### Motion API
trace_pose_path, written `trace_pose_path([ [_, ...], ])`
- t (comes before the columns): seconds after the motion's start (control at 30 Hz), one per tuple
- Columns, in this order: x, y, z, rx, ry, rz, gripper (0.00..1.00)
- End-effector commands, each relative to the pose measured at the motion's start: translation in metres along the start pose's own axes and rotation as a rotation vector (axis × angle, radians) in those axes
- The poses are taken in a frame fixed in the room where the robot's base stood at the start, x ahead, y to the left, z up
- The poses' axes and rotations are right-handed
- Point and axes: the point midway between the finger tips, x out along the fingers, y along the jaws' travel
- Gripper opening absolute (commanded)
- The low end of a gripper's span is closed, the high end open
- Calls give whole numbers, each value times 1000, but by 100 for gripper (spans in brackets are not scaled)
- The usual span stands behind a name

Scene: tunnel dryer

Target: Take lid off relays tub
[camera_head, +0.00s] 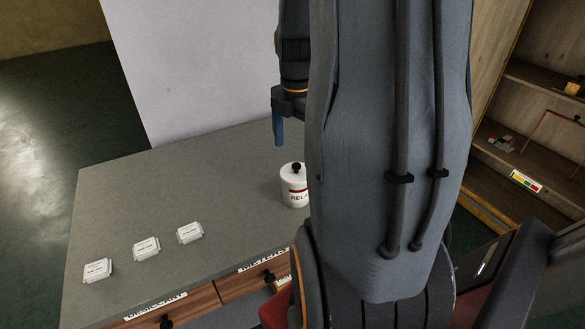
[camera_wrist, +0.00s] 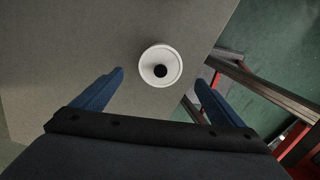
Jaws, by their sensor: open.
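The relays tub (camera_head: 294,195) is a small white pot with a red band and a partly hidden label reading "RELA". It stands upright on the grey counter, partly behind my arm. Its white lid (camera_head: 292,172) is on it, with a black knob (camera_head: 296,167) on top. In the wrist view the lid (camera_wrist: 147,72) and knob (camera_wrist: 160,71) are seen from above, ahead of and between my finger lines. My gripper (camera_wrist: 160,85) is open, its blue fingers apart and empty. In the head view a blue finger (camera_head: 278,133) hangs above and behind the tub.
The grey counter (camera_head: 140,215) carries several small white labelled packets (camera_head: 147,248) at its left front. Drawers below are labelled "DESICCANT" (camera_head: 155,306) and "METERS" (camera_head: 263,260). A wooden shelf (camera_head: 545,140) with small items stands at right.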

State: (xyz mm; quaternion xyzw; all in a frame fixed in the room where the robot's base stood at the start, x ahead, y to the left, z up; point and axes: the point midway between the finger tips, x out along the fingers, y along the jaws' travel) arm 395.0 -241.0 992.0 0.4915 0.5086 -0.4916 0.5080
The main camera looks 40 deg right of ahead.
Motion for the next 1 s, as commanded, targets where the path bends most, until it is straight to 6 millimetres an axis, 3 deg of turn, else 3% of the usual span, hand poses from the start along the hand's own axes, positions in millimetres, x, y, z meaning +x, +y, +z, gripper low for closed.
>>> trace_pose_path([
  [0.5,54,0,1,5,1,-1,93],
  [0.8,59,0,0,3,0,0,93],
  [0.87,59,0,0,3,0,0,86],
  [1.0,59,0,0,3,0,1,62],
])
